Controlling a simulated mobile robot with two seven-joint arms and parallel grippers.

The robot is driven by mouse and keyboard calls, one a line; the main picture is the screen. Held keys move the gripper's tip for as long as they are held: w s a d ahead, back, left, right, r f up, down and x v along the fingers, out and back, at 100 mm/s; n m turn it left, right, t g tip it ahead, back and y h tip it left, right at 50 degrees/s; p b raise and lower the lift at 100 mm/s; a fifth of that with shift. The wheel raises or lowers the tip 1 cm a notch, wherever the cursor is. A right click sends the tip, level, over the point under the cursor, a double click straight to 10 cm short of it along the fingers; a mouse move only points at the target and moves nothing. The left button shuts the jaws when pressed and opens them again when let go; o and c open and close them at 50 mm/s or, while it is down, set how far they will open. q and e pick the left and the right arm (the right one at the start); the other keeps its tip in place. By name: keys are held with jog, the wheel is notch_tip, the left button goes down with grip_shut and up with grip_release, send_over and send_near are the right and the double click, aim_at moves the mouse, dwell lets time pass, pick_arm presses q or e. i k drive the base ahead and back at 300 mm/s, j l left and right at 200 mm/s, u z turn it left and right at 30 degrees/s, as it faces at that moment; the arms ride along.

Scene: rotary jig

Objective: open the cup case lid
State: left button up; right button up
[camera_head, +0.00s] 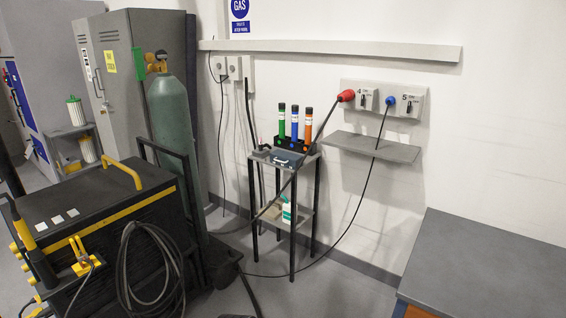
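A small flat blue-grey case (287,159) lies on the top of a narrow metal stand (262,157) against the wall. It may be the cup case; it is too small in the view to be sure. Its lid looks shut. Neither of my grippers is in the head view, and nothing touches the case.
A black rack with green, blue and orange tubes (295,122) stands behind the case. A black welding machine (100,235) and a green gas cylinder (169,110) stand at left. A cable crosses the stand. A grey-topped bench (490,265) is at lower right, with floor between.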

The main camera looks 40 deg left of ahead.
aim_at(289, 158)
jog(key=i+j+u, duration=0.2)
jog(key=i+j, duration=0.6)
jog(key=j, duration=0.35)
jog(key=i+j+u, duration=0.25)
jog(key=i+j, duration=0.65)
jog(key=j, duration=0.1)
